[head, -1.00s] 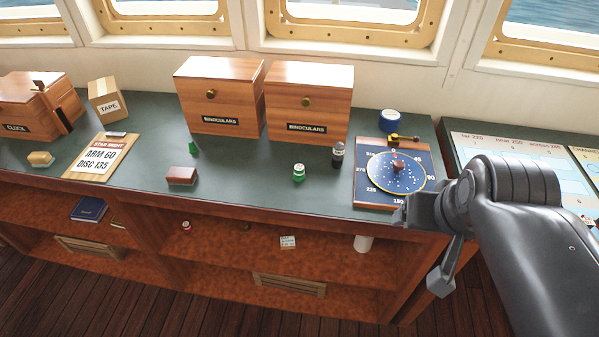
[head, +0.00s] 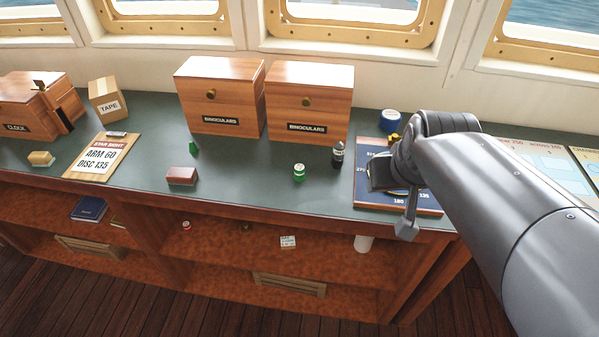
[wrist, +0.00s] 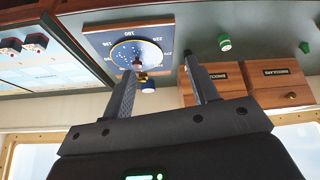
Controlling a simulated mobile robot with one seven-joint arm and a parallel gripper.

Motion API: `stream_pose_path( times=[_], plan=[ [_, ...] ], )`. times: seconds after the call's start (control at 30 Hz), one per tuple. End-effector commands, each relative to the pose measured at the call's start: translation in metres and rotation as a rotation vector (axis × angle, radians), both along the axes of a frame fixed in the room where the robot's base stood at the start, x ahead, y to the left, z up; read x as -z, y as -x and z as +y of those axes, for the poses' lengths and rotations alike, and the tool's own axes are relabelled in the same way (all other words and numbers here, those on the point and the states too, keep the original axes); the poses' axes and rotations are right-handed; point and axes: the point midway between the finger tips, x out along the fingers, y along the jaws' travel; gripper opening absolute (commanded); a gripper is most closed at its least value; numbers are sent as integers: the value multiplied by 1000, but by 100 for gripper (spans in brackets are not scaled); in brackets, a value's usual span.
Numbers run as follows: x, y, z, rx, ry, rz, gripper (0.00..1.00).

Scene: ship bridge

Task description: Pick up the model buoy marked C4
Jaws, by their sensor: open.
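A small green can-shaped item with a pale top (head: 299,172) stands upright on the green counter (head: 240,185); it also shows in the wrist view (wrist: 224,43). A smaller green pointed item (head: 193,147) stands further left. A dark item with a light band (head: 338,154) stands right of the green can. A small red item (head: 186,225) is on the shelf below. No C4 mark is readable on any of them. My gripper (wrist: 162,62) is open and empty, above the star board (head: 400,203) and right of the green can. My arm hides much of the board.
Two binoculars boxes (head: 220,97) (head: 309,103) stand at the back. A blue roll (head: 391,120) is behind the board.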

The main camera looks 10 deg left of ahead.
Motion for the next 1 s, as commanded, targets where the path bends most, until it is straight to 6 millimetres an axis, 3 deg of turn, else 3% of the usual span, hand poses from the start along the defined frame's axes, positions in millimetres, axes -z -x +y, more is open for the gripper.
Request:
stream_pose_path(
  times=[0.1,0.3,0.6,1.0],
  plan=[
    [13,-34,28,-86,6,2,54],
    [39,-82,80,-222,-8,-10,54],
    [78,-129,148,-371,-62,-31,54],
    [107,-148,171,-403,-79,-38,54]
  ],
)
